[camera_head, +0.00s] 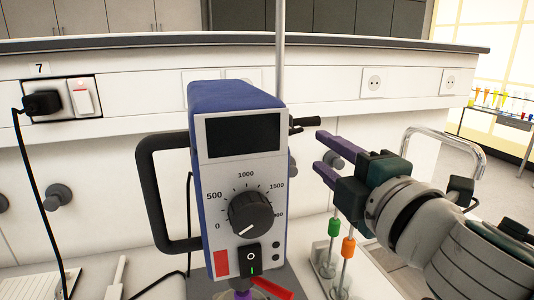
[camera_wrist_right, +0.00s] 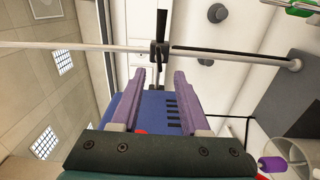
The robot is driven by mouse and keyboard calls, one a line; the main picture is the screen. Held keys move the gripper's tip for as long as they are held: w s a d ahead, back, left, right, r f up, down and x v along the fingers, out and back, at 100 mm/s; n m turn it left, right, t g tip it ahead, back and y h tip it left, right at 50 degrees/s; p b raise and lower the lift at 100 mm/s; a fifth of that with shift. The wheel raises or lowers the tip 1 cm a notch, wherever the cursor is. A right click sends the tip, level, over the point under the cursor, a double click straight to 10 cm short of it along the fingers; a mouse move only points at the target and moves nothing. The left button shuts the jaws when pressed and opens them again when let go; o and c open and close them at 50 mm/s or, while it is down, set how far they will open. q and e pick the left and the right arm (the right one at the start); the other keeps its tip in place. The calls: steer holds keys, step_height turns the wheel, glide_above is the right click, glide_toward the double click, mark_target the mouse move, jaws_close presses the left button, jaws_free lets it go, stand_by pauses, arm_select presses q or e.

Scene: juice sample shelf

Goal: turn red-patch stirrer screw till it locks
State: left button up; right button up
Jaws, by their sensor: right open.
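The stirrer (camera_head: 240,95) is a blue box with a pale front, a dark display, a black dial and a red patch (camera_head: 221,263) at its lower left. Its black clamp screw (camera_head: 306,122) sticks out to the right behind the housing. In the right wrist view the screw (camera_wrist_right: 161,24) stands out from the clamp at the rod, beyond the fingertips. My right gripper (camera_head: 319,151) is open with purple fingers, right of the stirrer and just below the screw. In the right wrist view the gripper (camera_wrist_right: 160,76) holds nothing and the screw lines up between its fingers. My left gripper is out of view.
The metal rod (camera_head: 281,45) rises behind the stirrer. A black handle loop (camera_head: 150,190) projects left of it. Green (camera_head: 334,227) and orange (camera_head: 348,247) capped rods stand below my right arm. A red lever (camera_head: 272,287) sits under the stirrer. The bench wall is behind.

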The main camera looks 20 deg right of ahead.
steer(key=shift+o, duration=0.3)
steer(key=shift+o, duration=1.5)
steer(key=shift+m, duration=0.9)
steer(key=o, duration=0.3)
steer(key=m, duration=0.1)
steer(key=m+b, duration=0.1)
steer(key=m, duration=0.3)
steer(key=shift+a+b, duration=0.25)
steer(key=shift+b, duration=0.1)
steer(key=shift+o, duration=0.7)
steer(key=m, duration=0.3)
steer(key=w+a+m+b, duration=0.1)
steer(key=w+m, duration=0.5)
steer(key=w, duration=0.4)
